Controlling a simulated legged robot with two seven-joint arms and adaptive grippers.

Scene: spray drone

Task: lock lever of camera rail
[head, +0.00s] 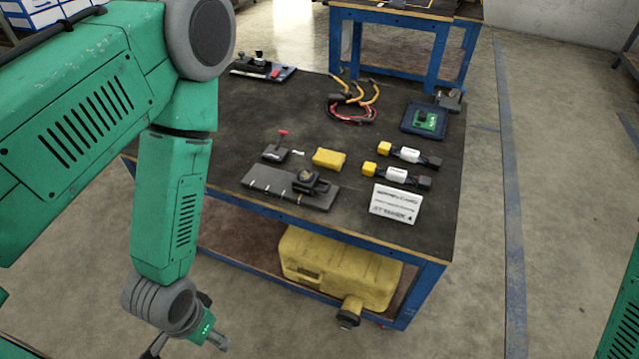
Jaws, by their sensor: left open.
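A flat dark grey rail plate (265,183) lies along the front left edge of the workbench and looks like the camera rail. A small black camera-like block (310,182) sits on its right part. A red-tipped lever (282,134) stands upright on a small black base behind the plate; I cannot tell whether it belongs to the rail. My left gripper (187,350) is open and empty, low in front of the bench's left side, well apart from the rail. Its lower end is cut by the frame's bottom. My right gripper is not in view.
The black-topped bench (225,130) also bears a yellow block (329,158), two yellow-ended connectors, a white label card (395,203), cables (352,108), a green circuit board (428,121) and a blue tray (283,73). A yellow case (340,265) sits on the shelf below.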

